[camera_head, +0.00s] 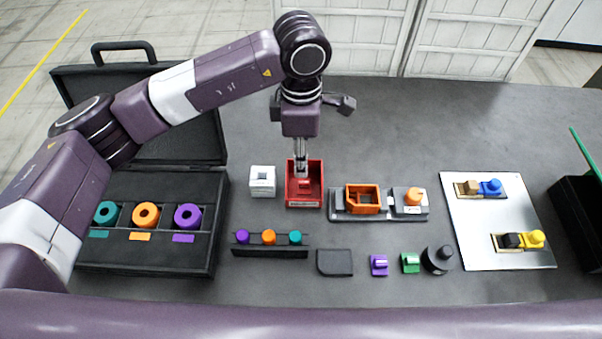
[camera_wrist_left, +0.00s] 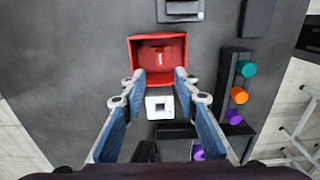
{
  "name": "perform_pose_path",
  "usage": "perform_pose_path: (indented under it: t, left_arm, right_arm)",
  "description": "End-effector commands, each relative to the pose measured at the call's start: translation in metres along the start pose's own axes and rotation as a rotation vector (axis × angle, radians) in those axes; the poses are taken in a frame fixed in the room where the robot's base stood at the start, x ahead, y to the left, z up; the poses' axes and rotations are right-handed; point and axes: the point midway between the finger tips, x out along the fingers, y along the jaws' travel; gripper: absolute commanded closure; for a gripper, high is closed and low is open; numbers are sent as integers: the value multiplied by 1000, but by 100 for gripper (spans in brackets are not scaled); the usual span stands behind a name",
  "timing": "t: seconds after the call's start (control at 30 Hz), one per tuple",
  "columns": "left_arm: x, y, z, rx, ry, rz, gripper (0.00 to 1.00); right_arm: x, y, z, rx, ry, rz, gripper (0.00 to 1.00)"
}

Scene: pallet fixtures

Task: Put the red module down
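My left gripper (camera_head: 300,172) points down over a red open-topped tray (camera_head: 291,201) near the middle of the table. In the left wrist view its two blue-padded fingertips (camera_wrist_left: 160,76) stand apart over the near part of the red tray (camera_wrist_left: 131,48). A red module (camera_head: 304,186) lies inside the tray; in the left wrist view it (camera_wrist_left: 150,55) shows a small bright mark. I see nothing clasped between the fingertips, though the contact area is small. My right gripper is not in view.
A white block (camera_head: 262,181) with a square hole stands left of the tray. An orange fixture (camera_head: 363,199) is close on the right. A rack (camera_head: 270,252) with purple, orange and teal pegs is in front. An open black case (camera_head: 150,253) stands left. Bare table lies behind.

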Motion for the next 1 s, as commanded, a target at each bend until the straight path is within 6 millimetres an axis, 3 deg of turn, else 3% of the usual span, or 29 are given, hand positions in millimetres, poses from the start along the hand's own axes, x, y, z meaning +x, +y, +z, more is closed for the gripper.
perform_pose_path:
  t: [0.2,0.33,1.0]
  left_arm:
    - [-38,0,0,1,-1,3,72]
    - [-51,0,0,0,0,1,72]
    - [-61,0,0,0,0,0,72]
  right_arm:
    - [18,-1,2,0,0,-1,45]
    - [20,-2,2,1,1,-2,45]
    - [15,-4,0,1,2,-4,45]
